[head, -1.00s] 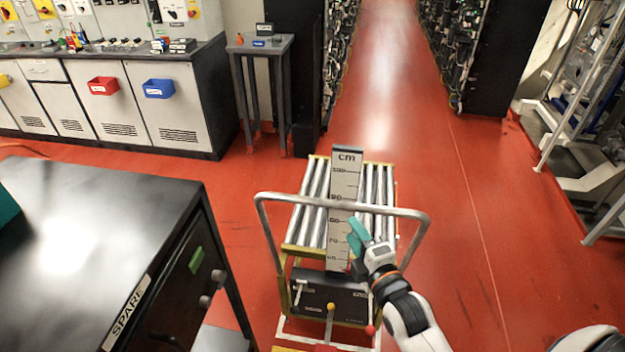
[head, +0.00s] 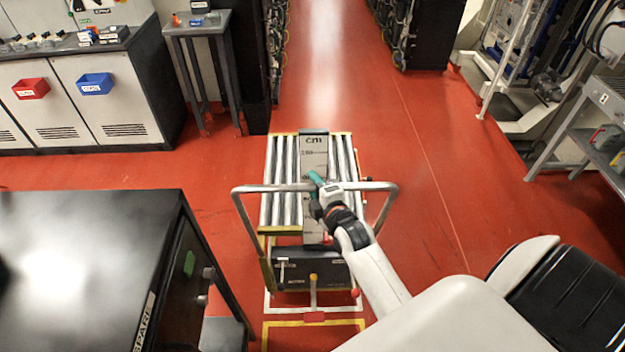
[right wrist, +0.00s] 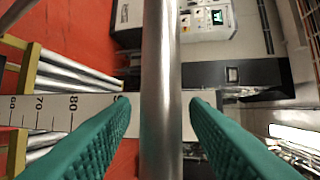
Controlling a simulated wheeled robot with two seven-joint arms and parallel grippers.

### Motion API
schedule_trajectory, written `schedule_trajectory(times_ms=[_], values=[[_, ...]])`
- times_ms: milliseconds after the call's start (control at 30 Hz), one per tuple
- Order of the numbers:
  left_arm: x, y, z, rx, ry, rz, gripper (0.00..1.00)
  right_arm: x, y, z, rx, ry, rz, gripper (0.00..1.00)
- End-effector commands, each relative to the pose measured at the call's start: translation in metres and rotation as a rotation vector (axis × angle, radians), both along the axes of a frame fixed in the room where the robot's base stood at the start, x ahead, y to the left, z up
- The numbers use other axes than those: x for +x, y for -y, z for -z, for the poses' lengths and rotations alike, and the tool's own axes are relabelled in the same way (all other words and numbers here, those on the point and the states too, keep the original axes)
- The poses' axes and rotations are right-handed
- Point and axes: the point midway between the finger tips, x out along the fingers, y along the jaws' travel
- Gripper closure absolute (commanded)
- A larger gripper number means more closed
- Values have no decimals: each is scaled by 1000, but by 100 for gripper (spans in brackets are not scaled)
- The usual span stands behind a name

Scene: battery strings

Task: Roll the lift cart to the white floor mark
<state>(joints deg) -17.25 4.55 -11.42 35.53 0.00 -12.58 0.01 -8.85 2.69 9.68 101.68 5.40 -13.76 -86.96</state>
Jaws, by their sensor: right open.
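The lift cart (head: 267,215) stands on the red floor with its grey roller top facing the aisle. Its metal push handle (head: 272,188) runs across the near side, and a tall cm scale (head: 314,150) stands at its middle. My right gripper (head: 316,181) is at the handle. In the right wrist view the handle bar (right wrist: 161,90) passes between my two open teal fingers (right wrist: 160,110). A white outline (head: 285,308) shows on the floor at the cart's near end; I cannot tell whether it is the mark. My left gripper is out of view.
A yellow floor outline (head: 313,323) lies just nearer than the cart. A black bench (head: 80,235) stands close on the left. A small grey table (head: 196,24) and cabinets (head: 110,100) stand behind. The red aisle (head: 330,70) ahead and the floor to the right are clear.

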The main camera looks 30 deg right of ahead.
Motion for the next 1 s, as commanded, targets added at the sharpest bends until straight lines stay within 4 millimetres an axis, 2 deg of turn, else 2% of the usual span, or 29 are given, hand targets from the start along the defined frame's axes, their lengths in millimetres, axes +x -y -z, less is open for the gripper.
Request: schedule_trajectory(times_ms=[133,433,467,700,1000], values=[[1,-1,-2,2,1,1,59,11,2,1,1,0,0,59],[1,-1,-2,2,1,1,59,14,2,2,0,0,0,59],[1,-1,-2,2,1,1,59,14,2,2,0,0,0,60],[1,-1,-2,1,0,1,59,13,2,3,0,0,0,100],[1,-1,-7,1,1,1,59,9,0,1,-1,-3,-1,100]])
